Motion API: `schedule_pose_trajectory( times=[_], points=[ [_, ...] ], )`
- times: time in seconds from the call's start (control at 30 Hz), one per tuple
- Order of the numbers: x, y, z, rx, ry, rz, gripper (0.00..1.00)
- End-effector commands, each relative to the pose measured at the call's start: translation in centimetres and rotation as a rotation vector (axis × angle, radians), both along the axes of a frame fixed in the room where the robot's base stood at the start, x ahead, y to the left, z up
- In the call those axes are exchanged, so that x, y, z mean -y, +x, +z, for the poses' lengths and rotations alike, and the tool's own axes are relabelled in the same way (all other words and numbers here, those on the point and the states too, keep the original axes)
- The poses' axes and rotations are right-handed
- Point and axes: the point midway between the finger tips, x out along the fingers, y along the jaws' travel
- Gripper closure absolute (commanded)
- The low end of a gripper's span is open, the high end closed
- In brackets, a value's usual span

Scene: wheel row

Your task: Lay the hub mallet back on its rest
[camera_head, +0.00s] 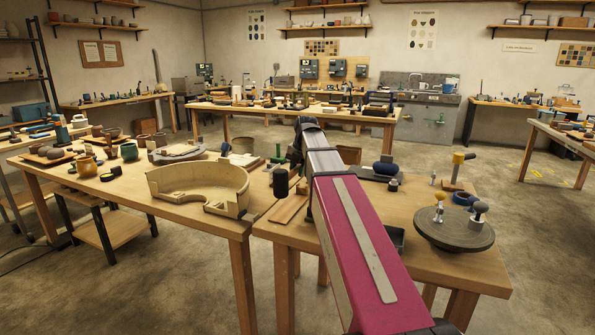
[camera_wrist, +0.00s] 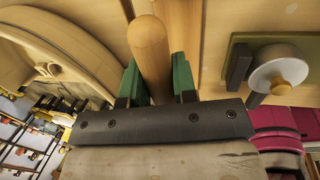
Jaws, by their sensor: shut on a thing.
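My gripper (camera_wrist: 157,66) has two green fingers. They are shut on a round-ended wooden handle (camera_wrist: 150,38), which I take to be the hub mallet's; the handle sticks out past the fingertips over a wooden surface. In the head view my gripper (camera_head: 279,160) is at the far end of my arm, above the near bench, partly hidden by my wrist. A dark cylinder (camera_head: 280,182) shows just below it; I cannot tell whether it is the mallet's head. I cannot make out the mallet's rest for certain.
A curved pale wooden tray (camera_head: 203,198) stands to the left. A grey round wheel head (camera_head: 453,230) with knobs is at the right of the near bench (camera_head: 405,205). A small dark box (camera_head: 397,237) sits close beside my arm. A green plate (camera_wrist: 240,50) shows at the wrist view's right.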

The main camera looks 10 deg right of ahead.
Motion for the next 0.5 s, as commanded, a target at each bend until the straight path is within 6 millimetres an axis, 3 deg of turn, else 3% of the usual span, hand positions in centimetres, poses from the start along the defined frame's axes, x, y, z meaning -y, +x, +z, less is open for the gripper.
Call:
schedule_pose_trajectory(
  times=[0.17,0.5],
  points=[
    [0.1,0.2,0.0,-0.002,0.006,0.000,1.00],
    [0.1,0.1,-2.5,-0.003,0.005,-0.001,1.00]
  ],
)
